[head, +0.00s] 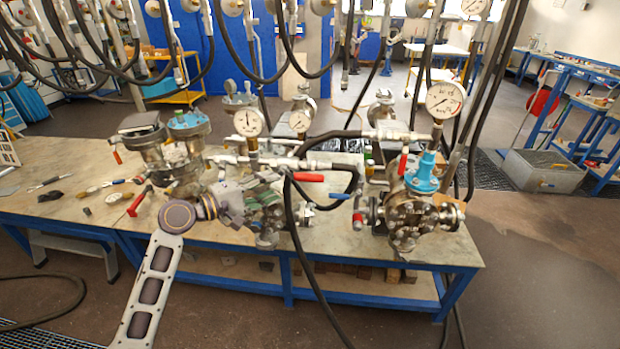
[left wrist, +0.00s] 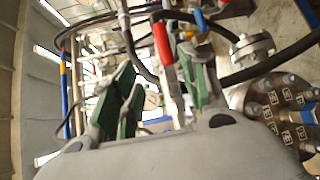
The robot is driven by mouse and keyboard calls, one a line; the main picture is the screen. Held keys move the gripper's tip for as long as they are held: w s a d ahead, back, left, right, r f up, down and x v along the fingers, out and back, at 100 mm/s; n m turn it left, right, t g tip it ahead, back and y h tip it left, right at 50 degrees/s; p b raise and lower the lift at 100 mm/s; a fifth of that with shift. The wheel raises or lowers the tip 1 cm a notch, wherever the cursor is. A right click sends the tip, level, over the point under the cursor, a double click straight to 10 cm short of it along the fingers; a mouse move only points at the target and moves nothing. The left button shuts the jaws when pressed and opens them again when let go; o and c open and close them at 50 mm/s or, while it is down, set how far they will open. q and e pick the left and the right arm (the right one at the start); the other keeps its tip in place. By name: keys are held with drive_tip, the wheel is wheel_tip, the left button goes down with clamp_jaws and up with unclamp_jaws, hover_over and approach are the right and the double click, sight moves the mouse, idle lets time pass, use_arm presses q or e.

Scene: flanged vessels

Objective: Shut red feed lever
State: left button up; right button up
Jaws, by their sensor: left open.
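A red lever handle (head: 308,177) sticks out to the right below the hose fitting in the middle of the bench. My left gripper (head: 272,205), with green fingers, is just left of and below it, partly hidden among the fittings. In the left wrist view, the red lever (left wrist: 162,42) stands between the two open green fingers (left wrist: 160,88), closer to the right finger. Contact cannot be told. Other red levers show at the left vessel (head: 140,200) and the right vessel (head: 402,163). My right gripper is not in view.
Black hoses (head: 292,225) hang close around the gripper. A flanged vessel with a blue top (head: 424,175) and a gauge (head: 445,99) stand to the right. The blue-framed bench (head: 330,235) has bare top in front. Loose tools lie at left.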

sight(304, 179)
use_arm(q)
drive_tip(key=shift+s+d+f, duration=0.1)
drive_tip(key=shift+s+f, duration=0.05)
drive_tip(key=shift+f, duration=0.1)
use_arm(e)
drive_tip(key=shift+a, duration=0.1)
use_arm(q)
drive_tip(key=shift+d, duration=0.1)
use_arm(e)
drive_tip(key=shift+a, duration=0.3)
use_arm(q)
drive_tip(key=p+x, duration=0.2)
drive_tip(key=x, duration=0.9)
drive_tip(key=shift+w+d+f, duration=0.15)
drive_tip(key=shift+w+d, duration=0.1)
drive_tip(key=shift+p+x, duration=0.3)
drive_tip(key=shift+x, duration=0.55)
drive_tip(key=shift+d+f, duration=0.1)
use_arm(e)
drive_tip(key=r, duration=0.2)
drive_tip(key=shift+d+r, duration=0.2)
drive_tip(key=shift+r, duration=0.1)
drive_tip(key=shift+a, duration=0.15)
use_arm(q)
drive_tip(key=shift+c, duration=0.2)
clamp_jaws()
